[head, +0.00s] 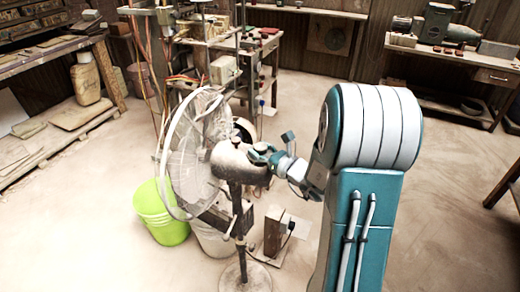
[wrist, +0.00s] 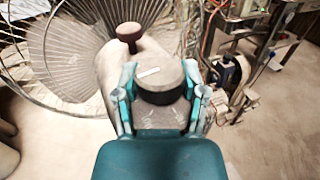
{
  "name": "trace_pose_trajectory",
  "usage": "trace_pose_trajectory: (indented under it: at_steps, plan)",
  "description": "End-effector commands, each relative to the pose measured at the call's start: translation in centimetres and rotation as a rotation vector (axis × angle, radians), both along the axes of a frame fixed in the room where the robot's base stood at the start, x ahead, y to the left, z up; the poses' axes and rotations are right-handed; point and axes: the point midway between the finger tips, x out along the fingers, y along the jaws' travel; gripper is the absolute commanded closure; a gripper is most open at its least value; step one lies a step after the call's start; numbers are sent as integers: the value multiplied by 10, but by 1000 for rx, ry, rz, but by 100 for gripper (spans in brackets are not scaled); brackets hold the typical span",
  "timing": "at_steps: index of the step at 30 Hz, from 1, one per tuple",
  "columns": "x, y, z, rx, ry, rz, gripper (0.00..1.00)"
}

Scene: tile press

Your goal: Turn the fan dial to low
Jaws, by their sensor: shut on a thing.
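The standing fan has a wire guard (head: 188,150) facing left and a dusty motor housing (head: 232,160) on a dark pole. In the wrist view the fan dial (wrist: 165,90) is a round grey-brown knob on the housing. A short white mark on its top lies nearly crosswise, tilted slightly up to the right. My gripper (wrist: 160,85) is shut on the dial, one finger on each side. In the head view my gripper (head: 262,154) is at the right end of the housing, and the dial is hard to make out there. No setting labels are readable.
A small brown knob (wrist: 129,33) rises from the housing beyond the dial. A green bucket (head: 160,210) stands below the guard. A cluttered workbench (head: 60,68) is at the left, and another bench (head: 465,66) is at the back right. Open floor lies at the left front.

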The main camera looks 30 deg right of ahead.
Motion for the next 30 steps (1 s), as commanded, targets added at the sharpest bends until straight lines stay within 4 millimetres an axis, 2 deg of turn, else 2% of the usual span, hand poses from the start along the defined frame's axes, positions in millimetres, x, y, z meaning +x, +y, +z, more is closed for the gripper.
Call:
trace_pose_trajectory:
  at_steps: [11,30]
  plan:
    - [0,-2,0,-1,-1,126,93]
    - [0,-1,-1,-2,-1,631,93]
